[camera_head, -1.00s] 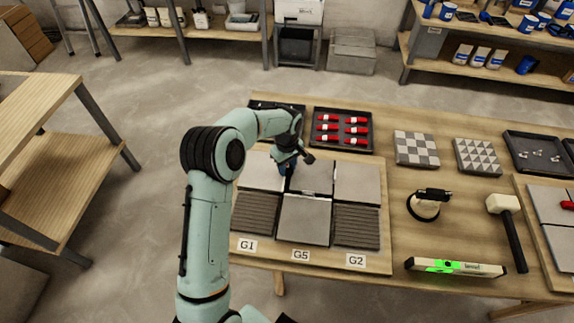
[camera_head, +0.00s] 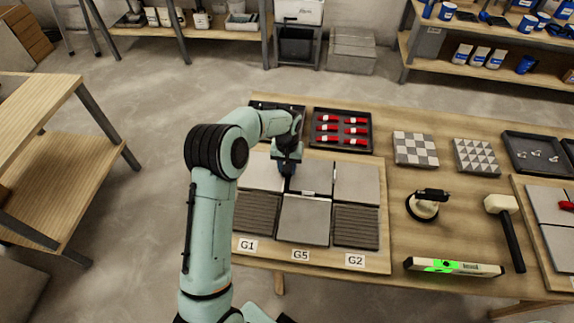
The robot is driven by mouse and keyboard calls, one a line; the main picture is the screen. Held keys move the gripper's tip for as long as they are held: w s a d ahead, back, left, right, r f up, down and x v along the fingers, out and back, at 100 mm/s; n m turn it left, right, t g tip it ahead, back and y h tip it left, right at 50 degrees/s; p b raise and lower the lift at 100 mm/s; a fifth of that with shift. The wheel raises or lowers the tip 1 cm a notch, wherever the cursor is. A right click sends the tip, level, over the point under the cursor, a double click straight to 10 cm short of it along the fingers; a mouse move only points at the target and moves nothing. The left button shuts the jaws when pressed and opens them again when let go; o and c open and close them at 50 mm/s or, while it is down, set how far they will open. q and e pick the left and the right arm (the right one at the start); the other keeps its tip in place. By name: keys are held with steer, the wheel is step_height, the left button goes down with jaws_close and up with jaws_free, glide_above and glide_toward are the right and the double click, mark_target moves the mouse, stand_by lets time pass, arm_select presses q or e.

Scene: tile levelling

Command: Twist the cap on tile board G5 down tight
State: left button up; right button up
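The tile board (camera_head: 385,262) carries grey tiles in two rows, with labels G1, G5 (camera_head: 300,255) and G2 along its front edge. The G5 column has a smooth tile (camera_head: 305,220) in front and another tile (camera_head: 314,178) behind it. My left arm reaches over the back left of the board. Its gripper (camera_head: 287,170) points down near the joint between the back left tile (camera_head: 261,172) and the back middle tile. The fingers are small and dark there, so I cannot tell whether they hold anything. No cap is clearly visible. My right gripper is out of view.
A black tray of red caps (camera_head: 342,146) stands behind the board, with a dark tray (camera_head: 262,106) left of it. A suction cup (camera_head: 424,204), green level (camera_head: 454,267) and mallet (camera_head: 507,226) lie to the right. Patterned tiles (camera_head: 416,148) lie further back.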

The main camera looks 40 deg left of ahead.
arm_select(q)
steer(key=m, duration=0.4)
steer(key=shift+r+m, duration=0.1)
steer(key=shift+m, duration=0.2)
steer(key=m+p, duration=0.1)
steer(key=m, duration=0.3)
steer(key=shift+m, duration=0.3)
steer(key=m, duration=0.4)
steer(key=shift+m, duration=0.3)
steer(key=m+p, duration=0.1)
steer(key=m, duration=0.3)
steer(key=m+p, duration=0.1)
steer(key=m, duration=0.4)
steer(key=shift+m, duration=0.4)
steer(key=m, duration=0.2)
steer(key=shift+m+p, duration=0.4)
steer(key=m, duration=0.4)
steer(key=shift+m, duration=2.5)
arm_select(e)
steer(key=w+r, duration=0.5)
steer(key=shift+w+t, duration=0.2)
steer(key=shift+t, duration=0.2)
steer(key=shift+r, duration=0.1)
